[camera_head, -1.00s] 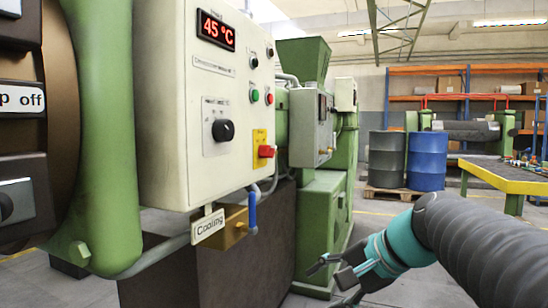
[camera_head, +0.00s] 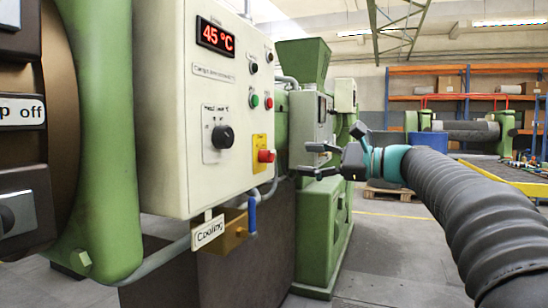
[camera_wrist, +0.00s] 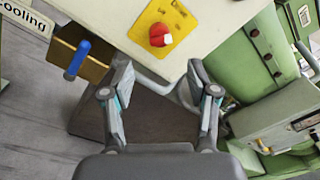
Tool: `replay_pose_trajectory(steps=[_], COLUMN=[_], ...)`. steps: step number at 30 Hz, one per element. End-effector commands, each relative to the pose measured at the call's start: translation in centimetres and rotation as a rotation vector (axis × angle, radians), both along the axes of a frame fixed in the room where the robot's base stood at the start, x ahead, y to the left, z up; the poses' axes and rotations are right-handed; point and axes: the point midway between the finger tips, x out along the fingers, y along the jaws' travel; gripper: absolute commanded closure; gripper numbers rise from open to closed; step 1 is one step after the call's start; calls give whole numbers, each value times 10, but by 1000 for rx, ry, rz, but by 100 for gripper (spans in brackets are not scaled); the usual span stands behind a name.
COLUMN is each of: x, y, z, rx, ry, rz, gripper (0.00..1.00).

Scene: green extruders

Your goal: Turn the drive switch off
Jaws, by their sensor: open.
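A cream control cabinet (camera_head: 185,100) stands at the left in the head view. A red rotary switch (camera_head: 266,156) on a yellow plate (camera_head: 259,142) is at its lower right. The red switch (camera_wrist: 160,35) also shows near the top centre of the wrist view. A black knob (camera_head: 222,136) with a small, unreadable label sits on the same panel. In the wrist view the spread fingers (camera_wrist: 161,80) are below the switch.
A blue-handled valve (camera_head: 252,212) and a "Cooling" sign (camera_head: 208,232) hang below the cabinet. A green extruder (camera_head: 302,65) stands behind my gripper. A "45 °C" display (camera_head: 215,36) is at the panel top. Open floor (camera_head: 385,240) lies right of the machine.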

Motion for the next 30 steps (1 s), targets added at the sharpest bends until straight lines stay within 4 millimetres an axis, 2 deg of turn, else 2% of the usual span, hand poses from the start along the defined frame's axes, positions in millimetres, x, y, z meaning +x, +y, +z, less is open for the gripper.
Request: replay_pose_trajectory(steps=[1, 6, 15, 21, 29, 30], x=[4, 17, 34, 38, 38, 38], y=[11, 40, 79, 87, 87, 87], z=[0, 0, 0, -1, -1, -1], rx=[-1, -1, -2, -2, -2, -2], ry=[0, 1, 1, 0, 0, 0], rz=[4, 3, 2, -1, -1, -1], gripper=[41, 41, 41, 41, 41, 51])
